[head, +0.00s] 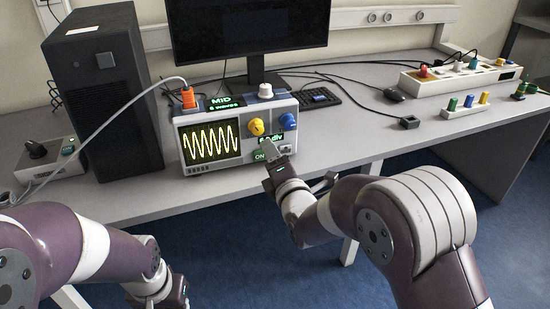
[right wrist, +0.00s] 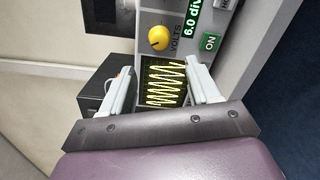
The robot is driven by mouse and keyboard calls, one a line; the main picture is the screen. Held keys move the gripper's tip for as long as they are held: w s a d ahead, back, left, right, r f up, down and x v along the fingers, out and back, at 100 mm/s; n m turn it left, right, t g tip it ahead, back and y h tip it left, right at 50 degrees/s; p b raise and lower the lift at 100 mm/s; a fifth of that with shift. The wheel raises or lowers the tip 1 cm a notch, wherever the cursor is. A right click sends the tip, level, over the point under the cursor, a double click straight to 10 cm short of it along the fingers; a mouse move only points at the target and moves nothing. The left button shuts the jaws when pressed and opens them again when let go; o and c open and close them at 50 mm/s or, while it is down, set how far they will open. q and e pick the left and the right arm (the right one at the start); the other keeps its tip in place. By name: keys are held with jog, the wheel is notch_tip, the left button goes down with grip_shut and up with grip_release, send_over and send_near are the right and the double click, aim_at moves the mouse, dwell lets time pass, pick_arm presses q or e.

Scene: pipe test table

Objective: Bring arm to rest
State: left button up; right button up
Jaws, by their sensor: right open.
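My right arm reaches in from the right in the head view. Its gripper (head: 272,158) is at the lower right front of the oscilloscope (head: 224,172), near the green ON label. Whether it touches the case cannot be told. In the right wrist view the two fingers of the gripper (right wrist: 163,84) stand apart with nothing between them, and the wave screen (right wrist: 165,85) shows beyond the gap. My left arm shows at the lower left of the head view, but its fingers are out of the picture.
The oscilloscope has yellow (head: 257,127) and blue (head: 287,121) knobs and an orange plug (head: 189,97). A black computer tower (head: 105,90) stands left of it, with a small grey box (head: 40,160) at the far left. The desk front right of the oscilloscope is clear.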

jog(key=shift+s+d, duration=0.2)
jog(key=shift+s, duration=0.4)
jog(key=s+d+f+m+g+h, duration=0.1)
jog(key=s+d+f+m+g, duration=0.1)
jog(key=s+f+m+g, duration=0.4)
jog(key=s+d+f+m+g+h, duration=0.2)
jog(key=s+d+f+m+g, duration=0.15)
jog(key=f+m, duration=0.45)
jog(key=s+d+m+g+h, duration=0.1)
jog(key=s+d+m+g, duration=0.2)
jog(key=s+d+m, duration=0.35)
jog(key=s+d+m+g+h, duration=0.1)
jog(key=s+d+m+g, duration=0.25)
jog(key=s, duration=0.65)
notch_tip(320, 180, up, 27)
jog(key=p, duration=2.7)
jog(key=shift+w+a+f+m, duration=0.15)
jog(key=shift+w+a+m, duration=0.15)
jog(key=shift+w, duration=0.05)
